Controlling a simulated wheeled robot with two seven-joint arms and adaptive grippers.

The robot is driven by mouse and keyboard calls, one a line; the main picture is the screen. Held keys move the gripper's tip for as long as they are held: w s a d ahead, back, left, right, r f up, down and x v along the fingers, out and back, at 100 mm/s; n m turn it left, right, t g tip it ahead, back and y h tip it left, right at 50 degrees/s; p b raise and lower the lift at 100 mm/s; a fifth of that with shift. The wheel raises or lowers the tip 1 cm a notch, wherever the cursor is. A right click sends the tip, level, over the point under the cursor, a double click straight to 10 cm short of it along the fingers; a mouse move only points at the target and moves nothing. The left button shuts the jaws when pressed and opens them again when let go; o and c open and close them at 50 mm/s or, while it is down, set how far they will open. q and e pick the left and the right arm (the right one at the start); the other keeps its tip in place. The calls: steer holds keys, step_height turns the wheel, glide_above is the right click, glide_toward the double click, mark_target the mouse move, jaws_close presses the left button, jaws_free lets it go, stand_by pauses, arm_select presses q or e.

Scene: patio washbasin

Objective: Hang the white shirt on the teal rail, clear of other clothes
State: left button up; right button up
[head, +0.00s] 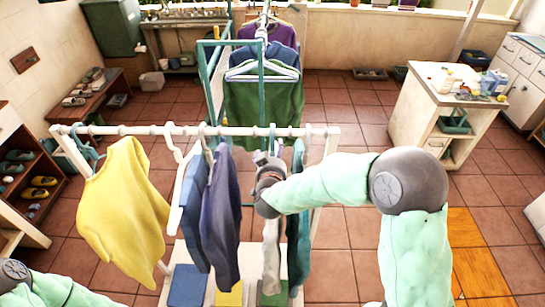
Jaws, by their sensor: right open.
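A whitish garment (271,250), seemingly the white shirt, hangs on the near white rail (165,130), narrow and seen nearly edge-on. My right gripper (267,160) is open at this rail, above the garment. Its fingers are small and partly hidden, so I cannot tell whether they touch a hanger. The teal rail (205,75) stands farther back. A green garment (262,108) hangs on it on a white hanger, with blue and purple clothes behind. My left arm shows at the lower left; its gripper is out of view.
On the near rail hang a yellow top (125,205), blue and purple-grey garments (220,215), and a dark teal garment (298,225) close right of the whitish one. A white cabinet (415,115) stands right. Tiled floor is clear between the teal rail and cabinet.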

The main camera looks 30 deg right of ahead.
mark_target(272, 151)
jaws_close()
steer(key=shift+r, duration=0.1)
steer(key=shift+r+p, duration=1.4)
steer(key=shift+r, duration=0.1)
